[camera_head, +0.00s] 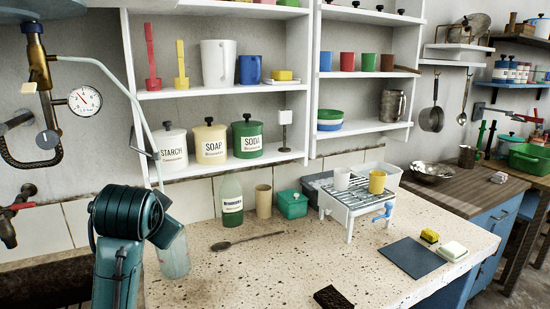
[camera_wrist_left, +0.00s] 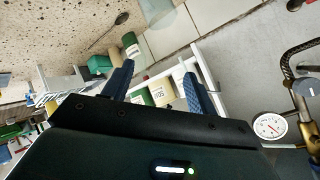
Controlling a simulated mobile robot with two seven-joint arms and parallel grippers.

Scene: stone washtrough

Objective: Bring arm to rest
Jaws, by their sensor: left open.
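My left arm (camera_head: 120,235) rises at the lower left of the head view, in front of the stone counter. Its gripper cannot be made out there. In the left wrist view my left gripper (camera_wrist_left: 158,70) shows two blue fingers spread wide apart, with nothing between them. Behind the fingers are the shelf canisters, tilted in that view, including the cream SOAP canister (camera_wrist_left: 163,93). My right arm and gripper are in neither view.
A clear container (camera_head: 174,256) stands close beside the arm, partly hidden. A shelf (camera_head: 225,90) with canisters and mugs is behind. The speckled counter (camera_head: 255,275) has bare room at front centre.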

